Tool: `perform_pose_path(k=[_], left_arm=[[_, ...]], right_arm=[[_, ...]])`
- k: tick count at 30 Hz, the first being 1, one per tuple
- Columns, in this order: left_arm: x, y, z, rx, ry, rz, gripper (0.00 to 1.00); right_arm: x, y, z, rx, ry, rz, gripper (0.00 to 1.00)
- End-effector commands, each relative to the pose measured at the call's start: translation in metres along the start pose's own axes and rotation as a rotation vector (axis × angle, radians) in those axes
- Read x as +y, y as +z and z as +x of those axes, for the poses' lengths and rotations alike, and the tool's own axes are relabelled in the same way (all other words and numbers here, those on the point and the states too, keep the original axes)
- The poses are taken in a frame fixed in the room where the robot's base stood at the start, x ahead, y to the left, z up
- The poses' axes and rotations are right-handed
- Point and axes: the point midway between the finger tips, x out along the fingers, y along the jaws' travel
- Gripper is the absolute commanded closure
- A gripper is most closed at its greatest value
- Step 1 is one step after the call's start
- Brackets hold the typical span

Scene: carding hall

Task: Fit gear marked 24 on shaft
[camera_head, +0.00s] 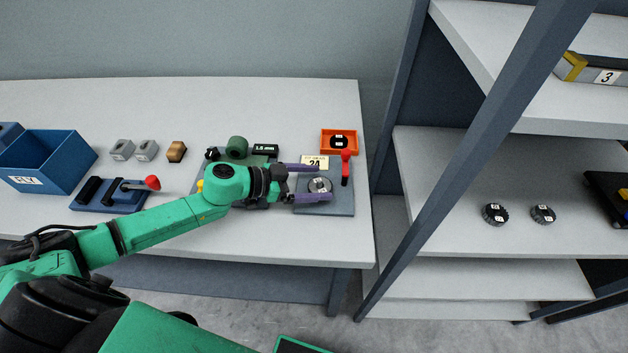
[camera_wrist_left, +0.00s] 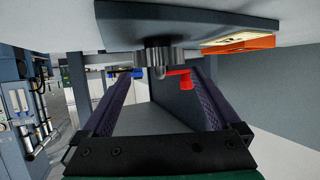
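My left gripper (camera_head: 318,182) is open over the grey-blue base plate (camera_head: 340,205), its two purple fingers apart. A silver toothed gear (camera_head: 320,185) sits on this plate between the fingers in the head view. The left wrist view, tilted upside down, shows the gear (camera_wrist_left: 152,55) with a short stub at its middle, close to the fingertips. I see no number on it and cannot tell whether the fingers touch it. A yellow card marked 24 (camera_head: 314,160) is at the plate's back edge. My right gripper is not in view.
A red-topped post (camera_head: 346,168) stands beside the gear. Behind is an orange tray (camera_head: 353,134) with a dark labelled part. Two dark gears (camera_head: 495,214) (camera_head: 542,215) lie on the right shelf. A blue bin (camera_head: 70,170) and red-knobbed lever (camera_head: 152,183) are left.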

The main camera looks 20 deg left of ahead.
Motion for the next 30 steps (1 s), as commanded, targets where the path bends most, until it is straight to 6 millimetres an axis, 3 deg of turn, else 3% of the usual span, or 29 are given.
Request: perform_pose_path(k=[7, 12, 20, 30], left_arm=[[-0.001, -0.012, -0.007, -0.002, -0.001, 0.002, 0.04], [0.002, -0.006, -0.036, -0.009, 0.003, 0.0, 0.04], [0.002, -0.011, -0.067, -0.006, 0.003, -0.002, 0.04], [0.0, -0.017, -0.116, 0.0, 0.0, -0.004, 0.04]], right_arm=[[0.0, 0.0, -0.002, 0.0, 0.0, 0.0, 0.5], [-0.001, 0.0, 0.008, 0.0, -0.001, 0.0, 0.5], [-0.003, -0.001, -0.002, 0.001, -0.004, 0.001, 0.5], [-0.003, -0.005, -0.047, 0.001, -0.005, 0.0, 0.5]])
